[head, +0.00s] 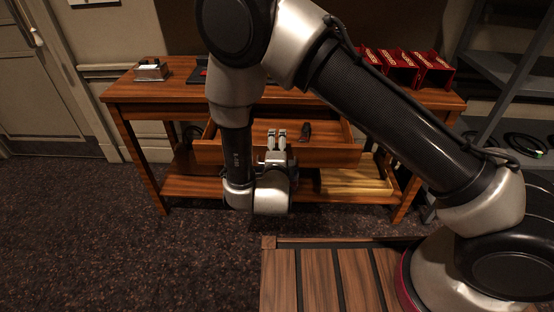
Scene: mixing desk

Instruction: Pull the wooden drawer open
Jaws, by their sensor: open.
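The wooden drawer (335,157) sits under the top of the wooden desk (130,92) and stands pulled out towards me. Its inside floor shows, with a small dark object (304,131) lying in it. My gripper (277,135) is open, with its two fingers at the drawer's front edge, left of the dark object. My wrist hides part of the drawer front, and I see no handle. I cannot tell whether the fingers touch the drawer.
Several red boxes (432,70) stand on the desk's right end. A small silver device (151,71) is at its left end. A metal rack (510,70) stands at the right. The carpet (110,230) at front left is clear.

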